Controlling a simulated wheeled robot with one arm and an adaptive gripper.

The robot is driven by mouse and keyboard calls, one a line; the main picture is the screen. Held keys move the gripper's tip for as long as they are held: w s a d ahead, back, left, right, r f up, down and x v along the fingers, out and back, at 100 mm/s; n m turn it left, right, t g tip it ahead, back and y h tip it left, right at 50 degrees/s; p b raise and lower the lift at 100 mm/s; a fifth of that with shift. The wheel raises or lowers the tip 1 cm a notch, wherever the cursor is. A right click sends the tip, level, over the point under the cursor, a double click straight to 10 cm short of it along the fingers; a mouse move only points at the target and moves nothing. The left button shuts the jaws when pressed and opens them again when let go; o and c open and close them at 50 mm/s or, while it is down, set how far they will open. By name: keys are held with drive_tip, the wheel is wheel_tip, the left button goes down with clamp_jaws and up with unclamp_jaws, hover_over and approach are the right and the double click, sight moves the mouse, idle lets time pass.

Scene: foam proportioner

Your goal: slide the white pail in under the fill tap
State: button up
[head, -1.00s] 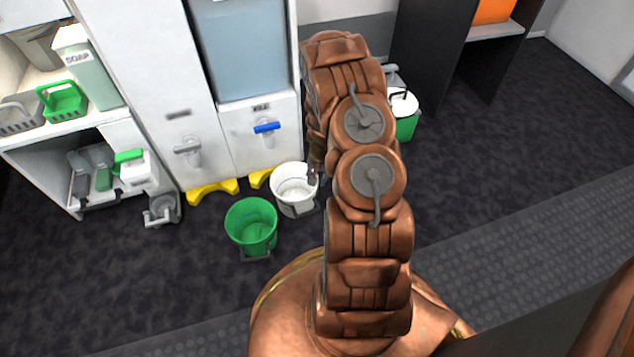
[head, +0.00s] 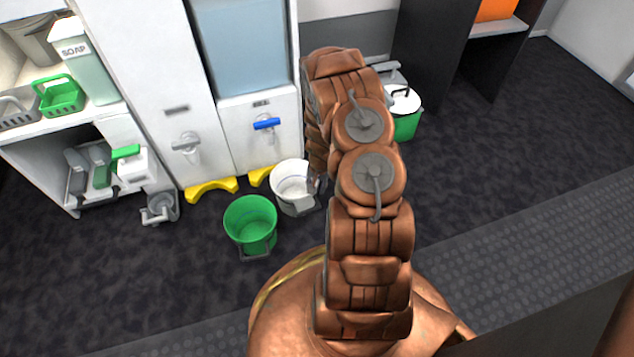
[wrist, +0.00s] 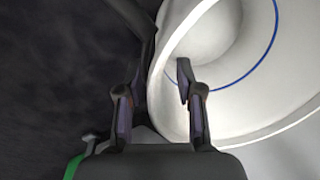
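The white pail (head: 291,181) stands upright on the floor, in front of and slightly right of the tap with the blue lever (head: 266,125) on the white cabinet. My gripper is at the pail's right side in the head view, mostly hidden by my arm. In the wrist view my gripper (wrist: 160,80) is open with a gap between its fingers. The pail's rim (wrist: 169,75) passes between them, one finger outside and one over the inside. I cannot tell whether either finger touches the wall.
A green pail (head: 252,222) stands close to the white pail, front left. Yellow floor brackets (head: 212,189) lie at the cabinet's foot. A grey-levered tap (head: 187,144) is left of the blue one. A green lidded bin (head: 406,122) stands behind my arm.

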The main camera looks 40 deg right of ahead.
drive_tip(key=shift+w+f, duration=0.1)
drive_tip(key=shift+f, duration=0.65)
clamp_jaws()
